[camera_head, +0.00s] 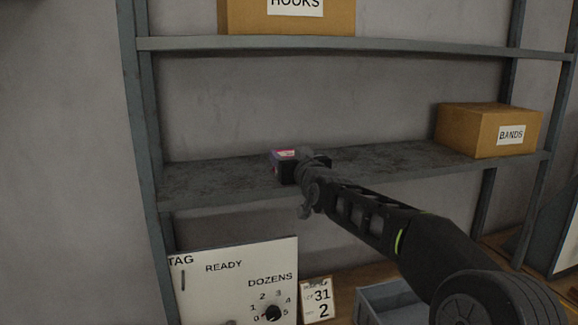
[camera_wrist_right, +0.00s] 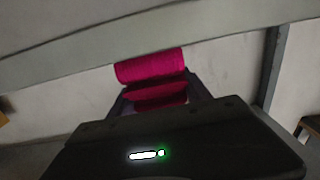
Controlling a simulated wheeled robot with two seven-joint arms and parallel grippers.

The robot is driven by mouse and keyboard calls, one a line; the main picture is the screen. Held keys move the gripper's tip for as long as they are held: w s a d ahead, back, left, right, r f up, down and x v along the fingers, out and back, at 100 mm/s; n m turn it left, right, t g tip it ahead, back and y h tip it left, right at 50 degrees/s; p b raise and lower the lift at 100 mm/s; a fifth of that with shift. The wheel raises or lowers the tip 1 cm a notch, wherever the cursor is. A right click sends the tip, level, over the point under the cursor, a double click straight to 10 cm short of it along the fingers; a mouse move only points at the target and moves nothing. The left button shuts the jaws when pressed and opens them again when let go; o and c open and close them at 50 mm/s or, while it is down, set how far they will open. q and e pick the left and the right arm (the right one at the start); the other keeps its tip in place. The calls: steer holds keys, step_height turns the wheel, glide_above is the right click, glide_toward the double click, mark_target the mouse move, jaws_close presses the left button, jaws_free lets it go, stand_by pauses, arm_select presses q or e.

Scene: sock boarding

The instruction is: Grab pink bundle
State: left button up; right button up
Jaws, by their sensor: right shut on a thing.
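The pink bundle (camera_wrist_right: 150,68) shows in the right wrist view as a bright magenta roll between the fingers of my right gripper (camera_wrist_right: 158,95). In the head view a small part of the bundle (camera_head: 286,153) shows at the tip of my right gripper (camera_head: 289,165), at the middle shelf. My right gripper is shut on the bundle. Most of the bundle is hidden behind the gripper in the head view. I cannot tell whether the bundle touches the shelf. My left gripper is in neither view.
The middle shelf (camera_head: 220,182) is bare to the left. A BANDS box (camera_head: 468,130) stands at its right end and a HOOKS box (camera_head: 255,20) on the shelf above. Below are a white READY/DOZENS board (camera_head: 225,285), a number card (camera_head: 317,300) and a grey bin (camera_head: 385,300).

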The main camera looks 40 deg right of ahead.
mark_target(289, 154)
steer(key=c, duration=0.6)
steer(key=shift+r, duration=0.1)
step_height(289, 154, up, 10)
steer(key=p, duration=0.4)
steer(key=shift+p, duration=0.4)
